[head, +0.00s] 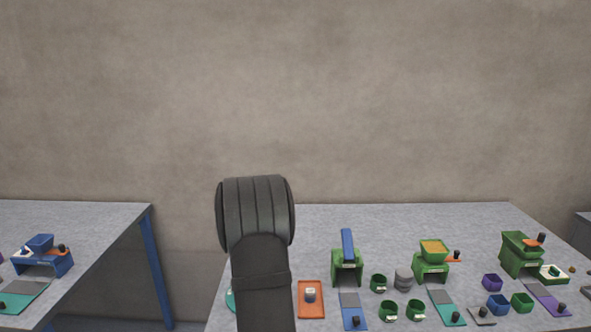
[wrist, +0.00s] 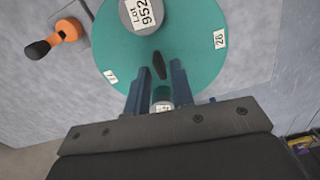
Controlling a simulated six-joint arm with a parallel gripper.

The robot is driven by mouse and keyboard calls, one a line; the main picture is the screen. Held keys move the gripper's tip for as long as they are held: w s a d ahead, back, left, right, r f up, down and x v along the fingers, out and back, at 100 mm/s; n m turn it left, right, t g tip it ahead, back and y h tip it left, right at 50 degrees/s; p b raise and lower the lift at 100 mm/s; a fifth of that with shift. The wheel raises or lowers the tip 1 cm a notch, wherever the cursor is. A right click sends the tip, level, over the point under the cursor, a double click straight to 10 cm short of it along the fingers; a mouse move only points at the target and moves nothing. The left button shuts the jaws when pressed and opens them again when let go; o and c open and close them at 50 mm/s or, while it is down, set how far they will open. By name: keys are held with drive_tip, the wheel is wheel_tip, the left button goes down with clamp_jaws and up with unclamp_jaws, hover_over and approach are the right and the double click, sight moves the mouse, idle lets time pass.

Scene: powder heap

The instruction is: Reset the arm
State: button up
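My gripper (wrist: 160,78) shows in the wrist view as two blue fingers standing apart, with a gap between them. It is over a teal disc (wrist: 112,60) with small white number labels. A black peg-like piece (wrist: 158,66) shows in line with the gap. A small pale labelled piece (wrist: 162,97) shows further back between the fingers; I see no finger touching it. A grey round container marked LOT 952 (wrist: 138,12) is on the disc. In the head view my arm hides the gripper and most of the disc, whose edge (head: 230,300) shows at left.
Green dispensers (head: 430,268), green cups (head: 378,283) and coloured mats crowd the right side. A second table with a blue dispenser (head: 42,262) stands left, across a gap. An orange-and-black handle (wrist: 65,32) is beside the disc.

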drive_tip(key=shift+m, duration=0.5)
idle(0.3)
